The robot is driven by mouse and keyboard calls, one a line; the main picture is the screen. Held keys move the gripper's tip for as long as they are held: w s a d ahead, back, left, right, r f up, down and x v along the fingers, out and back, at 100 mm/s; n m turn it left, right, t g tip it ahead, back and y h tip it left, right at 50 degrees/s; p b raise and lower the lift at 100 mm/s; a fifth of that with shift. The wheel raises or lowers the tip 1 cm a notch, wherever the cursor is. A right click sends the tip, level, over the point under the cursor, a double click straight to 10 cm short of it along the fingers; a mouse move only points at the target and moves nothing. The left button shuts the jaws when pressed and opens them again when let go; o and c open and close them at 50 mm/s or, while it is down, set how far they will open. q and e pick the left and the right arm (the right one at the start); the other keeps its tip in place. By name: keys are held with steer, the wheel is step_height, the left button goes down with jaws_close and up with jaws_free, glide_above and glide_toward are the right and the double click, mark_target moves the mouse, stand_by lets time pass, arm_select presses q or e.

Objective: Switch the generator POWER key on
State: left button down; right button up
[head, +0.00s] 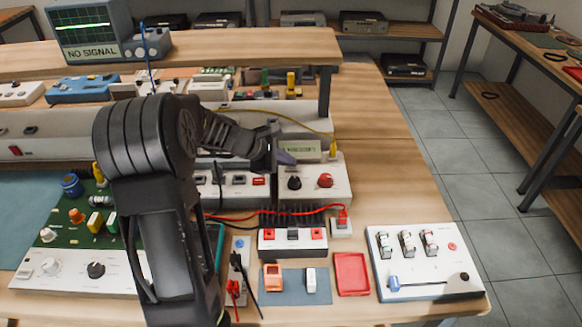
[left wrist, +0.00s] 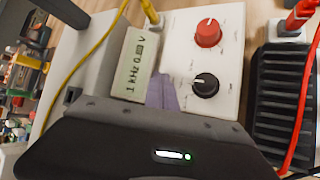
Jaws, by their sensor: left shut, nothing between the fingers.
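The generator (head: 333,193) is a white box with a greenish display (head: 301,150), a black knob (head: 294,183) and a red knob (head: 325,180). In the left wrist view the generator (left wrist: 228,73) shows its display (left wrist: 138,62) reading about 1 kHz, with a blurred voltage figure. My left gripper (head: 289,158) is shut and empty, its purple-grey fingertips over the generator beside the display. In the left wrist view the fingertips (left wrist: 162,90) lie between the display and the black knob. Contact cannot be told. I cannot make out the POWER key. My right gripper is not in view.
A yellow cable (left wrist: 95,55) plugs in beside the display. A black finned block (head: 292,218) with a red lead stands in front. A switch panel (head: 425,262), red tray (head: 351,273) and green circuit board (head: 85,225) share the bench. An oscilloscope (head: 88,30) stands behind.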

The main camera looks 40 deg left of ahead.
mark_target(288, 170)
arm_select(q)
steer(key=shift+r+p, duration=0.3)
steer(key=shift+r, duration=0.1)
steer(key=shift+r, duration=0.1)
step_height(288, 170, up, 6)
steer(key=p, duration=0.5)
stand_by(0.4)
